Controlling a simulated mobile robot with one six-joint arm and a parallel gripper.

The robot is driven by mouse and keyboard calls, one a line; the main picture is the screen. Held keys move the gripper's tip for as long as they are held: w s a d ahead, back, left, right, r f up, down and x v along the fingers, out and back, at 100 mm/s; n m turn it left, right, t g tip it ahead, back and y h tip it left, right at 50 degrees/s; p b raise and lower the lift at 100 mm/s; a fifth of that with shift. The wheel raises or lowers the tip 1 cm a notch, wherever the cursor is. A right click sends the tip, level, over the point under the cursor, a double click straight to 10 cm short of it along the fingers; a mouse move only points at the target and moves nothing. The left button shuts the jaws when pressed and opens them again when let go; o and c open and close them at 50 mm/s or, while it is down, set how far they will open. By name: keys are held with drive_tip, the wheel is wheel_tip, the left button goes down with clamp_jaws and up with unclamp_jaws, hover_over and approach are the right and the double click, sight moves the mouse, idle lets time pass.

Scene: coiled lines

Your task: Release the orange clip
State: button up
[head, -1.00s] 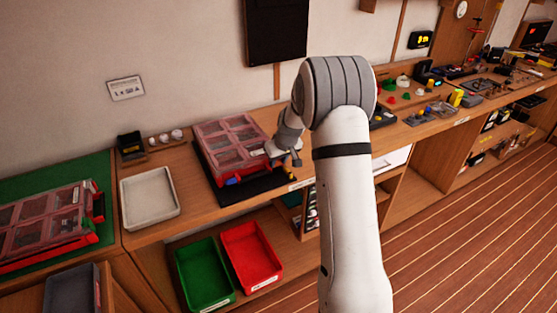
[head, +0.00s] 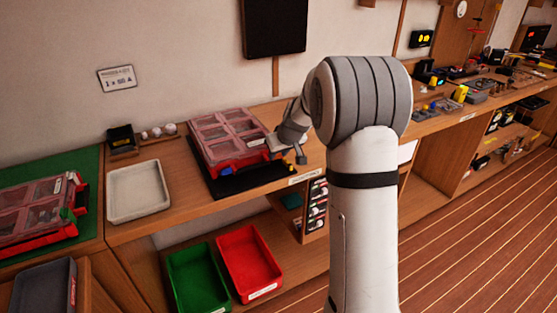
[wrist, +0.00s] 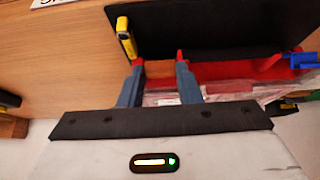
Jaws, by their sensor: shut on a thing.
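A red case (head: 240,163) with a clear compartmented lid lies on a black mat (head: 222,189) on the bench. My gripper (head: 282,147) is at its front right corner in the head view; the fingertips are hard to make out there. In the wrist view my gripper (wrist: 159,63) has two blue-grey fingers with red tips, one on each side of the orange clip (wrist: 158,70) at the case's edge, and is shut on it. The clip's hinge and latch are too small to judge. A blue clip (wrist: 304,61) sits farther right along the same edge.
A yellow and black object (wrist: 126,38) stands near the mat's edge, close to the fingers. A white tray (head: 139,192) is left of the case. Green (head: 198,278) and red (head: 249,263) bins are below. Another red case (head: 42,208) lies far left.

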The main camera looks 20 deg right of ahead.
idle(0.3)
drive_tip(key=o, duration=1)
drive_tip(key=v, duration=0.7)
drive_tip(key=shift+s+r, duration=0.2)
drive_tip(key=shift+r, duration=0.1)
drive_tip(key=s+a+m+g, duration=0.1)
drive_tip(key=s+a, duration=0.1)
drive_tip(key=s, duration=0.9)
drive_tip(key=s+a+g+h, duration=0.1)
drive_tip(key=s+a, duration=0.1)
drive_tip(key=s, duration=0.9)
drive_tip(key=s+a+f+m+g, duration=0.1)
drive_tip(key=s+a, duration=0.1)
drive_tip(key=s, duration=0.9)
drive_tip(key=shift+s+m+g, duration=0.3)
drive_tip(key=shift+s, duration=0.1)
